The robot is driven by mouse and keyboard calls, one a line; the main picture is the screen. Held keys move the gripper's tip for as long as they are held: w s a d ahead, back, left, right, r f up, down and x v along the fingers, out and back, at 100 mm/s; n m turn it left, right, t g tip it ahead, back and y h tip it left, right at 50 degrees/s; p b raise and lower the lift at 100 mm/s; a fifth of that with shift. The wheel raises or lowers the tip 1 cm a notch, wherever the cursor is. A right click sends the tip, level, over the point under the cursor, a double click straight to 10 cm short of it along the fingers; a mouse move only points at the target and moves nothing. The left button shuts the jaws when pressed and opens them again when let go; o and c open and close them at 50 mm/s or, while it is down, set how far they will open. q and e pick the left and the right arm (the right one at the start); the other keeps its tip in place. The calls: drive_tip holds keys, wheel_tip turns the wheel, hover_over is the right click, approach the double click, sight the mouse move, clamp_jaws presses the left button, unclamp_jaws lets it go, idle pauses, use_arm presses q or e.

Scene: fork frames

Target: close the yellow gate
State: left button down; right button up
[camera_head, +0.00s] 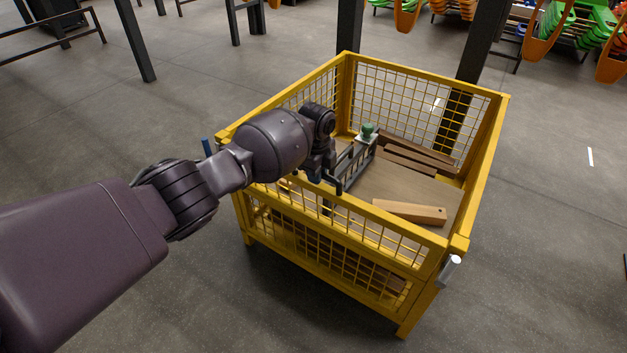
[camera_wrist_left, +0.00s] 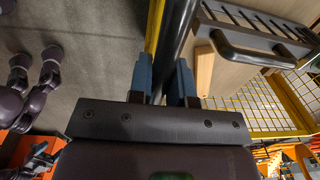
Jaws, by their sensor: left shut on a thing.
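The yellow gate (camera_head: 390,219) is the mesh-filled upper front panel of a yellow wire-mesh crate (camera_head: 503,130). It looks roughly upright, in line with the lower front panel; whether it is fully in its frame I cannot tell. In the left wrist view a yellow bar (camera_wrist_left: 155,30) runs toward the gap between the blue fingertips (camera_wrist_left: 163,78).
Inside the crate lie several wooden beams (camera_head: 410,212) and a grey rack (camera_head: 352,164) with a green-topped item (camera_head: 368,131), close behind my gripper. A silver latch (camera_head: 450,270) is at the front right corner. Dark posts (camera_head: 349,25) stand behind.

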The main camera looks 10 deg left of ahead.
use_arm(q)
drive_tip(key=shift+w+d+f+b, duration=0.1)
drive_tip(key=shift+w+d+b, duration=0.15)
drive_tip(key=shift+w, duration=0.25)
drive_tip(key=shift+w+d+f+b, duration=0.1)
drive_tip(key=shift+w+d, duration=0.1)
drive_tip(key=shift+w, duration=0.3)
drive_tip(key=shift+r, duration=0.15)
drive_tip(key=c, duration=1.1)
unclamp_jaws()
drive_tip(key=shift+o, duration=0.2)
wheel_tip(320, 180, up, 11)
drive_tip(key=p, duration=0.3)
drive_tip(key=shift+s, duration=0.25)
use_arm(e)
drive_tip(key=shift+w+d+r+m, duration=0.15)
drive_tip(key=shift+d+r+m, duration=0.05)
drive_tip(key=shift+d+m, duration=0.2)
use_arm(q)
drive_tip(key=shift+a, duration=0.1)
